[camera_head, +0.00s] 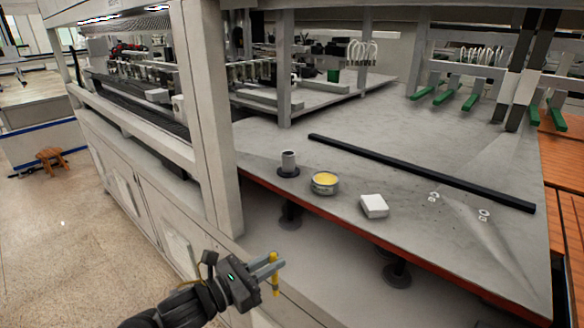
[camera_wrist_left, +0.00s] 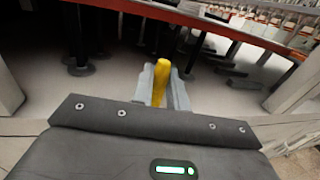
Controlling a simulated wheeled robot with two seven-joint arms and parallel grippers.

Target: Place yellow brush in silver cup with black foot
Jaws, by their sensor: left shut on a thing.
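My left gripper (camera_head: 273,268) is shut on the yellow brush (camera_head: 275,275), which hangs upright between the fingers in front of the table's front edge, lower than the tabletop. In the left wrist view the brush (camera_wrist_left: 161,82) shows between the two grey fingers of my left gripper (camera_wrist_left: 162,88). The silver cup with a black foot (camera_head: 288,162) stands upright on the tabletop near its front edge, above and slightly right of the gripper in the head view. The cup does not show clearly in the left wrist view. My right gripper is not in view.
A round tin with yellow contents (camera_head: 325,183) and a white block (camera_head: 374,206) stand right of the cup. A long black bar (camera_head: 420,172) lies behind them on the grey tabletop (camera_head: 400,140). A pale frame post (camera_head: 212,120) rises left of the cup.

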